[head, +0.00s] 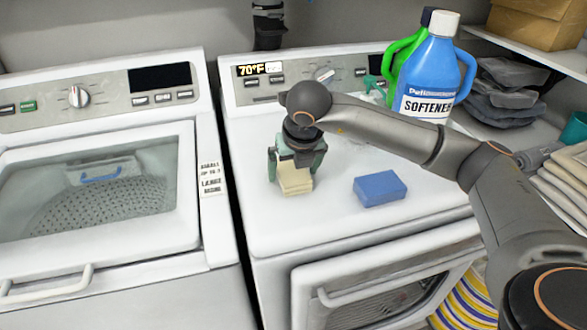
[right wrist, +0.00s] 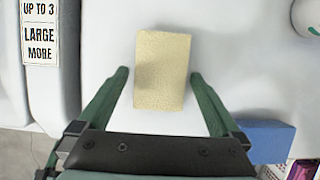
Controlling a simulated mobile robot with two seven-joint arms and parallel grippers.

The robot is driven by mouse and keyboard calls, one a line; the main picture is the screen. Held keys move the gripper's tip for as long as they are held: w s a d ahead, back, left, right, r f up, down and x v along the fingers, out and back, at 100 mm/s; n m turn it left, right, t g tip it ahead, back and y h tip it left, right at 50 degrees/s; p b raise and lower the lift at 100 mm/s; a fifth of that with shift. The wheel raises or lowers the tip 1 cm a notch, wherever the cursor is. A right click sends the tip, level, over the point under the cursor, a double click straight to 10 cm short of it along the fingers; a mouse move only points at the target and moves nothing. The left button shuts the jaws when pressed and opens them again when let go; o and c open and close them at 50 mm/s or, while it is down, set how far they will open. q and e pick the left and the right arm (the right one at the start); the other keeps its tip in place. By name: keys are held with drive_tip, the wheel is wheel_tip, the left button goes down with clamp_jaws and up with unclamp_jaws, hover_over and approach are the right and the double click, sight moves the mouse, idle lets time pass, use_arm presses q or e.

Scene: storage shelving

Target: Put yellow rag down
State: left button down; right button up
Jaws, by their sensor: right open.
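The yellow rag (head: 296,181), a pale yellow block-like piece, rests on the white top of the right-hand machine (head: 262,225). In the right wrist view the rag (right wrist: 162,70) lies between and beyond my two green fingertips, with a gap on each side. My right gripper (head: 297,172) is open and points down over the rag; in the head view its fingers hide part of it. The gripper also shows in the right wrist view (right wrist: 159,78). My left gripper is not in view.
A blue sponge (head: 380,188) lies to the right of the rag. A blue softener jug (head: 432,70) and a green bottle (head: 398,58) stand at the back right. Another machine (head: 100,190) is at the left. The machine top in front of the rag is clear.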

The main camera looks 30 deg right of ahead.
drive_tip(key=v, duration=1.1)
drive_tip(key=shift+s+r, duration=0.2)
drive_tip(key=shift+r, duration=0.15)
drive_tip(key=shift+c, duration=0.4)
idle(0.4)
